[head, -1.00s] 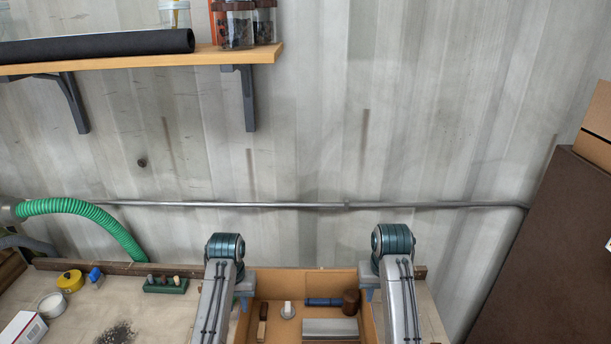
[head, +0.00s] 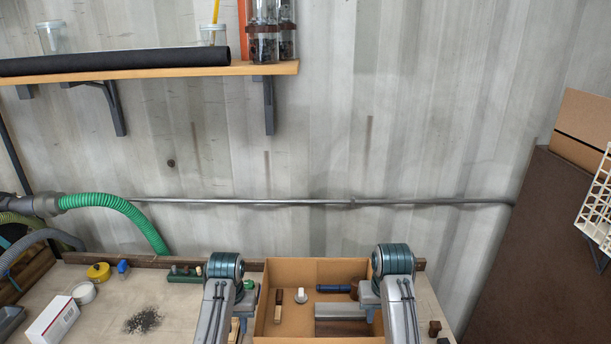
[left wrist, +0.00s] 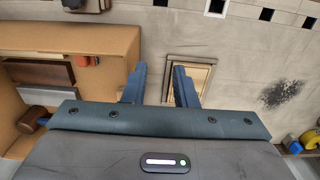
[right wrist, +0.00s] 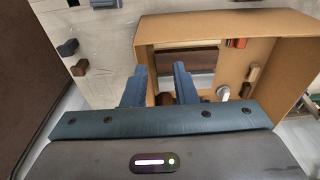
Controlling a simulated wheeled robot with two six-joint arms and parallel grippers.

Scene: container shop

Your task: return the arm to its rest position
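My left gripper (left wrist: 158,82) shows in the left wrist view with its two dark blue fingers apart and nothing between them. It is above the worktable, beside the cardboard box (left wrist: 110,40). A small wooden frame (left wrist: 172,62) lies on the table beyond the fingers. My right gripper (right wrist: 160,82) also has its fingers apart and empty, over the near side of the box. In the head view both arms stretch forward over the table, one at each side of the box (head: 318,270). Their fingertips are mostly hidden there by my arm links.
The box holds a blue-handled tool (head: 333,289), a white knob-like piece (head: 300,296) and blocks. A brown panel (head: 520,260) stands at the right.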

